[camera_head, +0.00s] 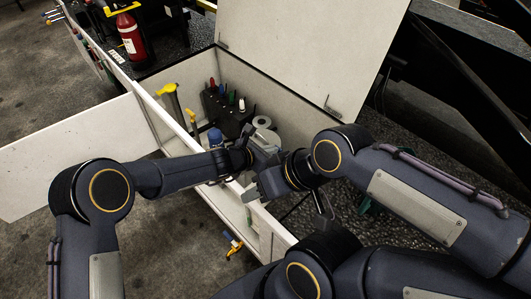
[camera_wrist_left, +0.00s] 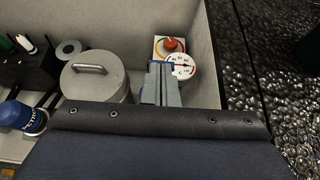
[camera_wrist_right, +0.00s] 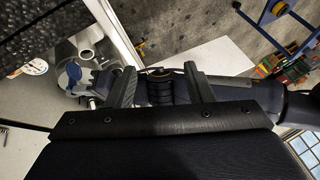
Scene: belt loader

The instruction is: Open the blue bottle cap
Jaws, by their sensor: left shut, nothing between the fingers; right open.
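The blue bottle (camera_head: 215,137) stands in the white compartment in the head view, partly hidden by my left arm. Its blue side with white lettering shows at the left edge of the left wrist view (camera_wrist_left: 15,115). My left gripper (camera_wrist_left: 160,72) is shut and empty, to the right of the bottle and a metal canister (camera_wrist_left: 95,80). My right gripper (camera_wrist_right: 158,75) is open, with part of my left arm showing between its fingers. In the right wrist view a blue round top (camera_wrist_right: 70,74) lies left of the fingers; I cannot tell whether it is the bottle cap.
A black rack (camera_head: 228,110) with coloured items and a paper roll (camera_head: 262,122) stand in the compartment. A dial gauge (camera_wrist_left: 183,66) and red knob (camera_wrist_left: 171,44) are near my left fingers. The white front wall (camera_head: 165,122) and raised lid (camera_head: 310,45) bound the space.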

